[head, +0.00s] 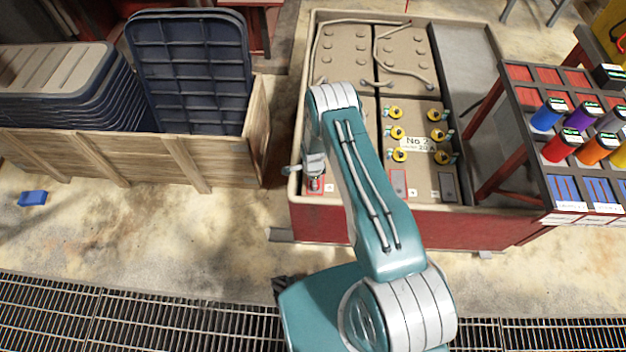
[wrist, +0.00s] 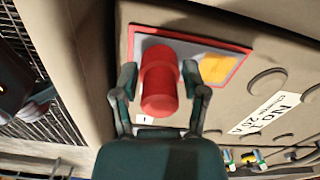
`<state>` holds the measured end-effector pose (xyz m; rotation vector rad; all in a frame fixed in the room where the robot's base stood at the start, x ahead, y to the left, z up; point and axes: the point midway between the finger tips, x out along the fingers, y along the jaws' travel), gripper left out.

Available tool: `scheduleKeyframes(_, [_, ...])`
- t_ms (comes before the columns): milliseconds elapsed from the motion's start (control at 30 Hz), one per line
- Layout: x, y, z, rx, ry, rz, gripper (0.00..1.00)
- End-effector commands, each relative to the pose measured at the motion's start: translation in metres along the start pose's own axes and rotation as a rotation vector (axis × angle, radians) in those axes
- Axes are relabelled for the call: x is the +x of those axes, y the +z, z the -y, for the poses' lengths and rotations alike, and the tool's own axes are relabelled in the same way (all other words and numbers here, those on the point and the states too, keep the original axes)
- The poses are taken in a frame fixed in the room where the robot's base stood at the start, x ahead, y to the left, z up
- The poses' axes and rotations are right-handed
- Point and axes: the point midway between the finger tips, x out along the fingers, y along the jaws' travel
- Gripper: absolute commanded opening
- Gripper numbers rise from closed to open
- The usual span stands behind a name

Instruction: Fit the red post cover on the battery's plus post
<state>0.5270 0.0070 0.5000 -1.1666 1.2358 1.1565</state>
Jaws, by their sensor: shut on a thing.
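The red post cover (wrist: 160,88) is a red cylinder, seen between the two fingers of my gripper (wrist: 159,76) in the wrist view. The fingers are shut on its sides. It lies over a grey plate with a red border (wrist: 218,47) and a yellow patch, on the tan battery top (wrist: 255,75). The plus post is not visible, and I cannot tell whether the cover touches it or the plate. In the head view my gripper (head: 315,176) is at the front left corner of the battery box, and my arm hides much of that battery.
The red battery box (head: 330,222) has a raised tan rim. The battery marked No 2 (head: 418,165) carries several yellow caps; cables (head: 350,83) cross behind. A rack with coloured cylinders (head: 560,190) stands right. A wooden crate (head: 170,160) and a blue block (head: 33,198) are left.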

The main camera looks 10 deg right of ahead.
Motion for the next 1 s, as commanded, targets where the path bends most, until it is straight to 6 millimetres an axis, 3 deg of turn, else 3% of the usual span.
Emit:
scheduleKeyframes(167, [0.0,0.0,0.0,0.0,0.0,0.0,0.08])
scheduleKeyframes(200, [0.0,0.0,0.0,0.0,0.0,0.0,0.75])
scheduleKeyframes(267, [0.0,0.0,0.0,0.0,0.0,0.0,0.97])
scheduleKeyframes(767, [-0.004,0.0,0.0,0.0,0.0,0.0,0.97])
scheduleKeyframes(1000, [-0.042,0.0,0.002,0.0,-0.002,0.0,0.97])
